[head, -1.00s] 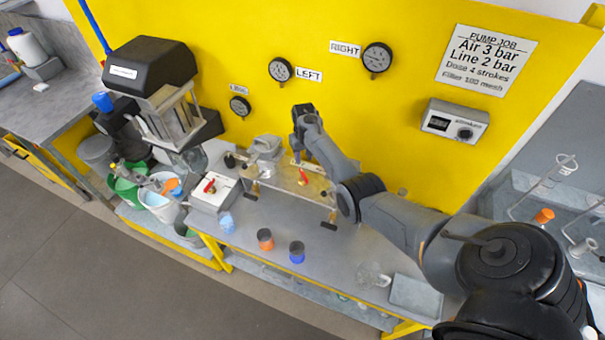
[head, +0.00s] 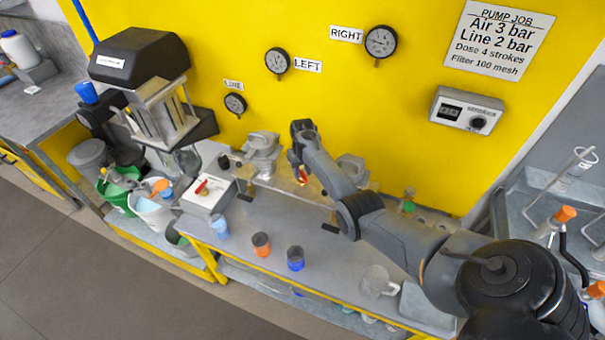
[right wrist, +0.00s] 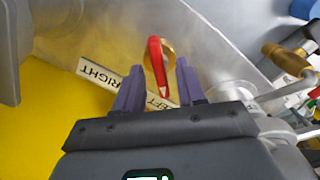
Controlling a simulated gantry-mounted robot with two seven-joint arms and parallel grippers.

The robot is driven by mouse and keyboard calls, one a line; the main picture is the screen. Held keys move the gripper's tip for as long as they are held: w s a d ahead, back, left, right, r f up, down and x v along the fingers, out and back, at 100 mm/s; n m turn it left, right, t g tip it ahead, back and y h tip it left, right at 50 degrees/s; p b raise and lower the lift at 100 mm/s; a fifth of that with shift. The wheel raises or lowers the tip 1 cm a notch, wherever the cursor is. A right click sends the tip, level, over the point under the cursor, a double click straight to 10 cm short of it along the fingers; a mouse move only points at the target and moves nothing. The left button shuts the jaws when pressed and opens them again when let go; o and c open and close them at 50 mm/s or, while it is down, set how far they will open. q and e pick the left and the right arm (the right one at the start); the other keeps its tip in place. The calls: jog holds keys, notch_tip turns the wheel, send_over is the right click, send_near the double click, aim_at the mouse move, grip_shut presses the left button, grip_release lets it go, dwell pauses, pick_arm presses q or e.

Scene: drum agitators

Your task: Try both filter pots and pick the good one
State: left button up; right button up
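Two grey metal pots, which look like the filter pots, stand at the back of the bench: the left pot (head: 262,150) and the right pot (head: 353,168), partly behind my right arm. Between them a red lever (head: 303,176) sits on a metal panel. In the right wrist view the red lever (right wrist: 156,65) is on a brass fitting, by LEFT and RIGHT labels (right wrist: 120,86). My right gripper (right wrist: 158,84) is open, with purple fingers on either side of the lever's tip and gaps visible. My left gripper is not in view.
Left (head: 277,61), right (head: 381,42) and line (head: 235,104) gauges hang on the yellow wall with a job sign (head: 497,38). Orange (head: 261,244) and blue (head: 295,258) cups and a clear jug (head: 377,282) stand on the front bench. A red-handled box (head: 207,193) is left.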

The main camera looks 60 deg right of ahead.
grip_shut()
